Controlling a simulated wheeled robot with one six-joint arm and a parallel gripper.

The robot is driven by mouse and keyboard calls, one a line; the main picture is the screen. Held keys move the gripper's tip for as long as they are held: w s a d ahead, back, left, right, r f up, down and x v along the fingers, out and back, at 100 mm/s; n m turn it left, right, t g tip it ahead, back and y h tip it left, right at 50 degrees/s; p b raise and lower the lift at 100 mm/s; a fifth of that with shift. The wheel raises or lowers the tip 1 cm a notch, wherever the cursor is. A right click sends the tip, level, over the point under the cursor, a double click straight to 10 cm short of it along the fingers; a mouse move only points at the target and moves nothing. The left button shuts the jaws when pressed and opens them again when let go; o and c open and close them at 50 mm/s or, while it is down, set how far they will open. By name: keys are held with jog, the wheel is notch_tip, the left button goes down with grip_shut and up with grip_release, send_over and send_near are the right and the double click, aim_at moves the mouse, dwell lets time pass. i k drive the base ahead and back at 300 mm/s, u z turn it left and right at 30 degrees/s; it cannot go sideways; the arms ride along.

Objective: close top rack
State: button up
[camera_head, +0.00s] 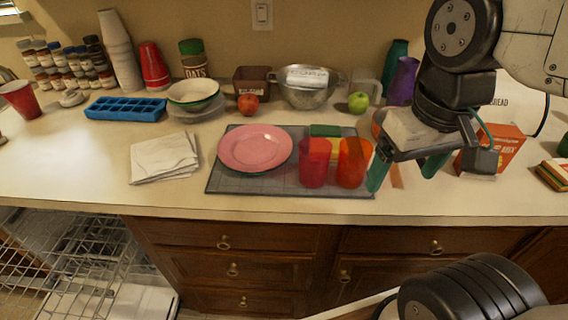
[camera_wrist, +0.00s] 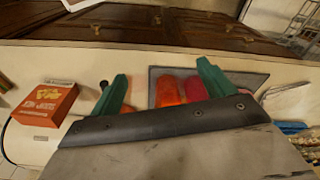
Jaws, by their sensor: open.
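The top rack (camera_head: 62,255) is a white wire rack at the lower left of the head view, pulled out from under the counter. Its left part is cut off by the picture edge. A corner of wire racking (camera_wrist: 300,22) shows at the top right of the wrist view. My gripper (camera_head: 408,172) is open and empty above the counter at the right, far from the rack. Its green fingers (camera_wrist: 165,88) are spread wide in the wrist view, near the red and orange cups.
A red cup (camera_head: 314,163) and an orange cup (camera_head: 352,162) stand on a grey mat (camera_head: 225,183) with a pink plate (camera_head: 254,147). An orange box (camera_head: 505,148) stands right of my gripper. Wooden drawers (camera_head: 232,268) are below the counter, right of the rack.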

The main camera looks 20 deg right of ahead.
aim_at(49, 282)
jog(key=u, duration=1.7)
jog(key=k, duration=0.35)
jog(key=u, duration=1)
jog(key=i, duration=1.45)
jog(key=z, duration=0.9)
